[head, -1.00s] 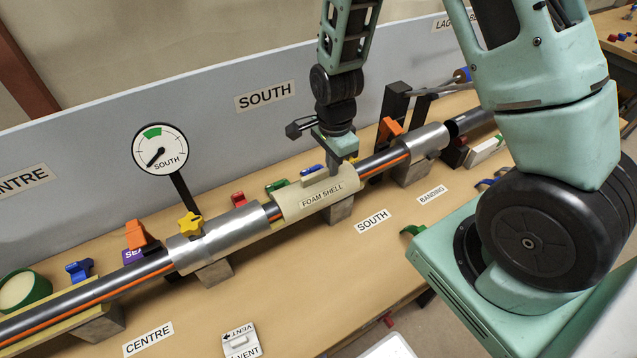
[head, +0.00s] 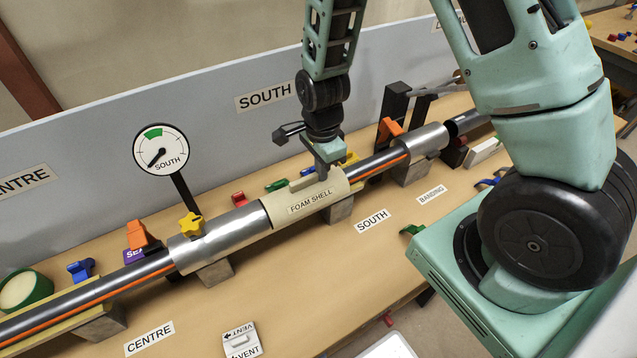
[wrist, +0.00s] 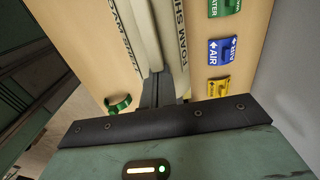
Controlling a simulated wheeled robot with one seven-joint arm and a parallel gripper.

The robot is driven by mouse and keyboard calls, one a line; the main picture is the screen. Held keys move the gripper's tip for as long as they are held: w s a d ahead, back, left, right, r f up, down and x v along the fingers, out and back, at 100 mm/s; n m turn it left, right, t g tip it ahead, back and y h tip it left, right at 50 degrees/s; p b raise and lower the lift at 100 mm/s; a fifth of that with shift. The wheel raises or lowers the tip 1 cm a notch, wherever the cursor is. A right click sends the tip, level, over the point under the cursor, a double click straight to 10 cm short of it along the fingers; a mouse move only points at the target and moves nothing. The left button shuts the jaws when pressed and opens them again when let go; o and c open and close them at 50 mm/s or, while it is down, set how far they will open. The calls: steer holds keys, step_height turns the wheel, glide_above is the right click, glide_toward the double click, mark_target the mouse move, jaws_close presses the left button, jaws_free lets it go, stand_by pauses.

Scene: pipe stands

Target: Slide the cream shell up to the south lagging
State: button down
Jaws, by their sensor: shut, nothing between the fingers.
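The cream foam shell (head: 318,204) is around the dark pipe, near the middle of the head view. Its left end meets the silver lagging (head: 222,238), and no bare pipe shows between them. My gripper (head: 323,176) is shut and empty, pointing down at the raised rib on top of the shell. In the wrist view the shut fingers (wrist: 163,92) are at the shell (wrist: 143,35); whether they touch it is hard to tell.
Coloured tags lie behind the pipe.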

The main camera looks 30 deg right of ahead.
steer(key=shift+a, duration=0.25)
steer(key=shift+d, duration=0.2)
steer(key=shift+d, duration=0.4)
step_height(320, 180, up, 7)
steer(key=p, duration=0.6)
stand_by(0.5)
